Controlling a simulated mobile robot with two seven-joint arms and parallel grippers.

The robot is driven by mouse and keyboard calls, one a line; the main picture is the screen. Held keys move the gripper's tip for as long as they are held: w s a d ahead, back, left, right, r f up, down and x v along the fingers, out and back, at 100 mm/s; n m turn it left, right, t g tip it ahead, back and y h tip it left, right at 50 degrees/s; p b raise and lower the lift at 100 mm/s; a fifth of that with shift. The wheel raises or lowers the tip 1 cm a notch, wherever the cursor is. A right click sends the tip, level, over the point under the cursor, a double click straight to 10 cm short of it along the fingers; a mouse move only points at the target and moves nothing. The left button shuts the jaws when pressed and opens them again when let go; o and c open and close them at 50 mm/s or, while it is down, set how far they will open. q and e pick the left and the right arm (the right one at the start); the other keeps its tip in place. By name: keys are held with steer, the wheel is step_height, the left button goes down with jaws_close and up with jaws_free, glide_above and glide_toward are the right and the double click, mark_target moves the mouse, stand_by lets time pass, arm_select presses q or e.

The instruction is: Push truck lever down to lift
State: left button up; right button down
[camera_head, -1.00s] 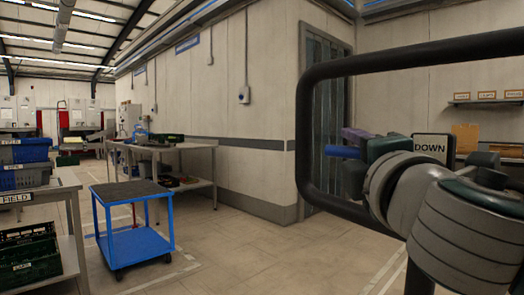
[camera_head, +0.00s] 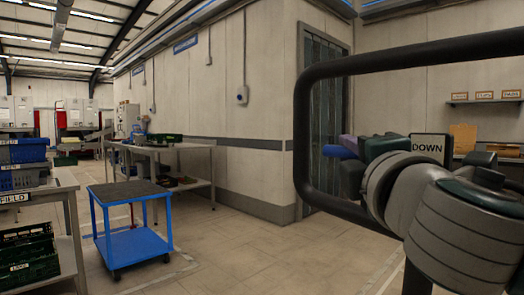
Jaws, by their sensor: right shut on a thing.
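A large black tubular handle frame (camera_head: 303,150) of the truck stands close in front on the right. A small sign reading DOWN (camera_head: 428,148) shows at the handle, beside my wrist. My right gripper (camera_head: 362,147) is inside the frame, with my grey arm coming in from the right. It is shut on the truck lever (camera_head: 340,152), whose blue end sticks out to the left of the fingers. Most of the lever is hidden by the gripper, so its exact angle is hard to tell. My left gripper is not in view.
A blue cart (camera_head: 133,243) stands on the floor at left. A table with blue crates (camera_head: 22,178) and a green crate (camera_head: 28,258) below is at the far left. A workbench (camera_head: 180,146) lines the wall. Open floor lies between cart and handle.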

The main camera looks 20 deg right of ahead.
stand_by(0.5)
steer(key=f+n+g+p, duration=0.1)
steer(key=p, duration=0.3)
steer(key=f+n+g+y+p, duration=0.1)
steer(key=p, duration=0.3)
steer(key=shift+s+d, duration=0.1)
steer(key=shift+s, duration=0.1)
steer(key=shift+f+n+g+p, duration=0.2)
steer(key=shift+n+g+p, duration=0.1)
steer(key=shift+n+p, duration=0.1)
steer(key=shift+f, duration=0.35)
steer(key=c, duration=0.8)
jaws_free()
